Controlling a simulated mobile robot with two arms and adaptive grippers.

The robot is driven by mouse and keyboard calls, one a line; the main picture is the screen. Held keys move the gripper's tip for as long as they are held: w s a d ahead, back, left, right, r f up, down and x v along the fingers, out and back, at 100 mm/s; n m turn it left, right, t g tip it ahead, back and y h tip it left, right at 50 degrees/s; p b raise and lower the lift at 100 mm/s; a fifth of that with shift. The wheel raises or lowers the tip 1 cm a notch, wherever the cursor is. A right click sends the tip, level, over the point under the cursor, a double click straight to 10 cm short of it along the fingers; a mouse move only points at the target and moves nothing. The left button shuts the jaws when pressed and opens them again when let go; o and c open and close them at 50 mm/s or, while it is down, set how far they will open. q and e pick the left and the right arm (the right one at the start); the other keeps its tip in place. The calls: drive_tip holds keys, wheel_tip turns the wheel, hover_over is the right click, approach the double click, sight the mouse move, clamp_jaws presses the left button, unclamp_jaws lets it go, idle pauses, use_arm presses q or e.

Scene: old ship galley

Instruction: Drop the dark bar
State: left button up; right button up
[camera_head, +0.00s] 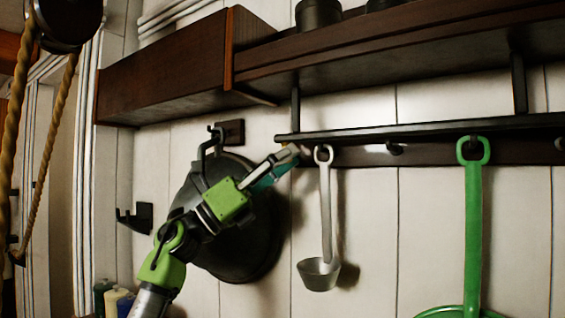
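A long dark bar (430,129) runs level under the wooden shelf, from left of the ladle out past the right edge of the head view. My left gripper (292,154) reaches up from the lower left, with its fingertips just below the bar's left end. I cannot tell whether the fingers touch the bar, or whether they are open or shut, because they are small and seen from the side. My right gripper is not in view.
A metal ladle (326,225) hangs right of my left gripper, and a green utensil (473,230) hangs farther right. A dark pan (250,235) hangs behind my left arm. The wooden shelf (400,65) overhangs the bar. Rope (40,150) hangs at far left.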

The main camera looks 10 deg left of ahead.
use_arm(q)
drive_tip(key=shift+s+d+r, duration=0.15)
drive_tip(key=shift+s+r, duration=0.05)
drive_tip(key=shift+r, duration=0.3)
drive_tip(key=shift+w+f, duration=0.1)
drive_tip(key=shift+f, duration=0.05)
drive_tip(key=shift+a, duration=0.2)
drive_tip(key=shift+a+f, duration=0.15)
drive_tip(key=shift+f, duration=0.1)
drive_tip(key=v, duration=1.1)
drive_tip(key=shift+s+f, duration=0.2)
drive_tip(key=shift+s, duration=0.05)
drive_tip(key=shift+f, duration=0.1)
